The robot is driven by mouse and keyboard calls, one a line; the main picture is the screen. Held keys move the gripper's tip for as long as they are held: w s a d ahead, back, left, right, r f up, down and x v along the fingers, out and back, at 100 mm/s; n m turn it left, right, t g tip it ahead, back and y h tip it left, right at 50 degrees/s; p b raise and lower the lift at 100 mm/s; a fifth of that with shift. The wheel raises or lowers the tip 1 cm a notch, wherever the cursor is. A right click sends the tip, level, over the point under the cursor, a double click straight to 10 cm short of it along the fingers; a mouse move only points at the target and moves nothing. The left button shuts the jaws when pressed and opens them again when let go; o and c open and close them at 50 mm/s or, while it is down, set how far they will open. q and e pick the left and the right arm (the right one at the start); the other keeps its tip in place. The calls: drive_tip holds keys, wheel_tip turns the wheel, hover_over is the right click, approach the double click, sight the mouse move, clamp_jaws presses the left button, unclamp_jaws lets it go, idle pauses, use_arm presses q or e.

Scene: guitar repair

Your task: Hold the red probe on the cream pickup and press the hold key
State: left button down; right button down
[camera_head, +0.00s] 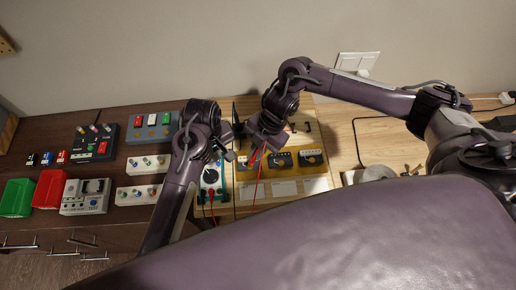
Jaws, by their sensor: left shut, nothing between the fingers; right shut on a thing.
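My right gripper (258,148) is shut on the red probe (254,156), over the left part of a yellowish board (285,189). A red lead hangs from the probe. I cannot tell which is the cream pickup, nor whether the probe tip touches one. A teal-edged meter (211,176) with a dial lies left of the board. My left gripper (230,155) is shut and empty over the meter's upper right. The arm hides part of the meter, and its hold key cannot be made out.
A green bin (16,198), a red bin (49,190) and a grey device (86,197) stand on the dark bench at left. Several panels with coloured knobs lie nearby. A black cable (356,140) lies on the light wood at right, partly clear.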

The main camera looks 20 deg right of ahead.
use_arm(q)
drive_tip(key=shift+r, duration=1.8)
use_arm(e)
drive_tip(key=shift+s+f, duration=0.1)
